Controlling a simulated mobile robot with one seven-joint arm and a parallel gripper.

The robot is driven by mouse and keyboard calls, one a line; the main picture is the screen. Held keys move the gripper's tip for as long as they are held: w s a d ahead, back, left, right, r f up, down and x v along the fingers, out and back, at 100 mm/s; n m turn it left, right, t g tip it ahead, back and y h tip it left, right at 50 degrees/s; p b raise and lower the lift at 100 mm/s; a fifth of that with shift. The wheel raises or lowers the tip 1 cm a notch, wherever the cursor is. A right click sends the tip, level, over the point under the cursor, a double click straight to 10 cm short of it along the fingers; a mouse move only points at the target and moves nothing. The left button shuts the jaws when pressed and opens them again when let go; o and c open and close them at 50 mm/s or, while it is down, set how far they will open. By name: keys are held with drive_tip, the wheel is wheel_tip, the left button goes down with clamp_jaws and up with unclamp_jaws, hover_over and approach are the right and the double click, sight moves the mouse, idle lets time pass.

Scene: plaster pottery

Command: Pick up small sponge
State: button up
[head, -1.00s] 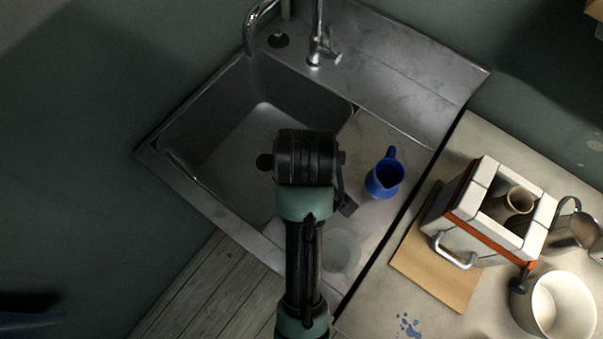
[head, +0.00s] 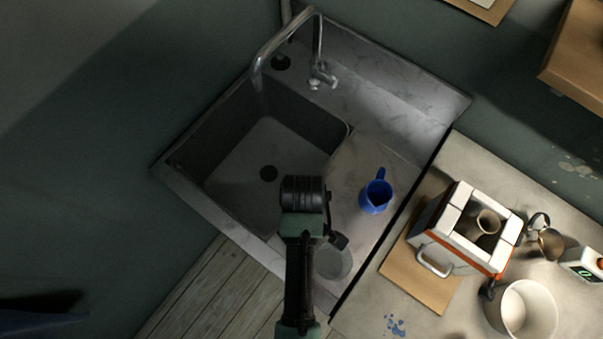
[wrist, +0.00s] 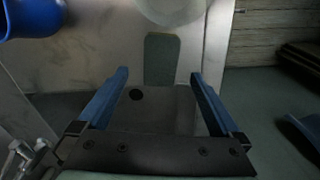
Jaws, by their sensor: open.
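A flat grey-green rectangular pad, which looks like the small sponge (wrist: 162,50), lies on the pale drainboard at the edge of the sink basin in the wrist view. My gripper (wrist: 159,73) is open, its two blue fingers spread on either side of the sponge's near end, with nothing between them. I cannot tell how high the fingers are above it. In the head view my arm covers that spot, so the sponge and fingertips are hidden.
A translucent bowl (wrist: 172,8) stands just beyond the sponge; it also shows in the head view (head: 333,262). A blue jug (head: 376,194) stands on the drainboard. The basin (head: 245,165) is empty, with a faucet (head: 318,50) behind. A brick kiln (head: 462,235) stands on the right counter.

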drive_tip(key=shift+a+f+p, duration=0.1)
drive_tip(key=shift+f+p, duration=0.55)
drive_tip(key=shift+f, duration=2)
drive_tip(key=c, duration=1.4)
